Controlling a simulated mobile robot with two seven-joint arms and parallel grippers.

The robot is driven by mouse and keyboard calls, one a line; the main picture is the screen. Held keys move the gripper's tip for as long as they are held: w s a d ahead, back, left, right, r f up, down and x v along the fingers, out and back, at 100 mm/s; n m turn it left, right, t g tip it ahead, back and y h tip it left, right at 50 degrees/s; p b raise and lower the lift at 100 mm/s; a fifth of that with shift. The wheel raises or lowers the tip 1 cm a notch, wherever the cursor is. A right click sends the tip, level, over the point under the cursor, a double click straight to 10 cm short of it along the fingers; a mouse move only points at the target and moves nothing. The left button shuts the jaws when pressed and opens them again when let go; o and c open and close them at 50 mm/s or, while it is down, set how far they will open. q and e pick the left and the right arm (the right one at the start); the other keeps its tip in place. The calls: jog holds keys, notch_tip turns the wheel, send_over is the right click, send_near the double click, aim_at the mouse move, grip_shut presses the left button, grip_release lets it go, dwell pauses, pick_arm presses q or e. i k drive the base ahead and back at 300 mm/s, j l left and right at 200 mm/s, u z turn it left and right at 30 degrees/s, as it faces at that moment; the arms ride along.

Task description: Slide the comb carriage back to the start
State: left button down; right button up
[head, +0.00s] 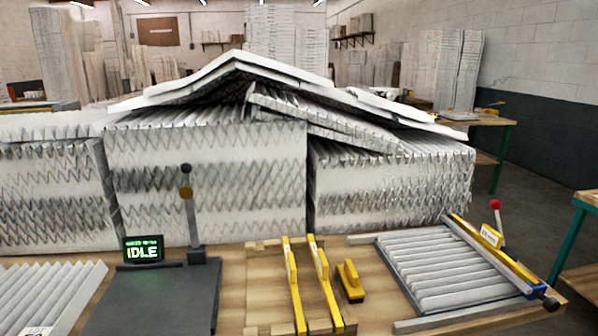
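At the right of the bench, a pleated white filter (440,267) lies flat in a tray. Along its right side runs a blue-grey rail (518,280) with a dark knob at its near end. A yellow bar (478,238) with a white label lies along the far part of this rail, and a lever with a red knob (495,205) stands beside it. This looks like the comb carriage, but I cannot tell for sure which part slides. Neither of my grippers is in view.
Two long yellow bars (294,285) and a short yellow block (350,281) lie mid-bench. A grey plate (150,300) with an upright lever (190,215) and an IDLE display (143,250) stands left. Large pleated filter stacks (205,180) fill the back. Another pleated filter (45,295) lies front left.

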aim_at(529, 293)
jog(key=z, duration=1.6)
